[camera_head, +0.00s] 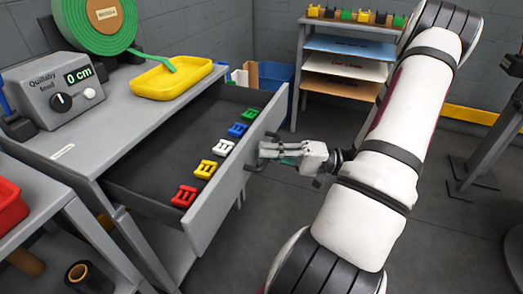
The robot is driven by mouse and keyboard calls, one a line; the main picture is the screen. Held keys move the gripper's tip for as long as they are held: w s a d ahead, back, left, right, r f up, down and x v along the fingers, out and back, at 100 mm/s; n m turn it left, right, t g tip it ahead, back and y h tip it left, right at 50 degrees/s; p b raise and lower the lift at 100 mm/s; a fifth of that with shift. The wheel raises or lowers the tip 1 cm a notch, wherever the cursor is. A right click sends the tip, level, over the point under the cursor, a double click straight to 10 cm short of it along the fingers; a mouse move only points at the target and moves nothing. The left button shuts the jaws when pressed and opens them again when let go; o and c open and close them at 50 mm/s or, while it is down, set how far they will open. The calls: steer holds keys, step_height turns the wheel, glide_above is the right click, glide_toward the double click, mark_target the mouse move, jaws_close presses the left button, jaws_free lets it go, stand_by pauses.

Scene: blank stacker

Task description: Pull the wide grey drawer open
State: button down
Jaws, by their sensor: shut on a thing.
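The wide grey drawer (211,205) is pulled well out from under the grey bench top (135,115). Its dark inside shows, with a row of coloured pieces along the front: red (184,196), yellow (205,169), white (222,146), blue (237,130) and green (251,113). My gripper (263,153) is at the outer face of the drawer front, toward its right part. Its fingers are closed there at what seems to be the handle, which the fingers mostly hide.
A yellow tray (171,79), a grey device (48,94) reading 0 cm and a green roll (97,22) stand on the bench. A shelf rack (345,68) and a blue bin (275,78) stand behind. The floor (235,255) in front of the drawer is clear.

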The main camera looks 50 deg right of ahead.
steer(key=shift+s, duration=0.1)
steer(key=c, duration=1.7)
jaws_free()
steer(key=shift+o, duration=0.2)
steer(key=shift+d, duration=0.1)
steer(key=v, duration=1.2)
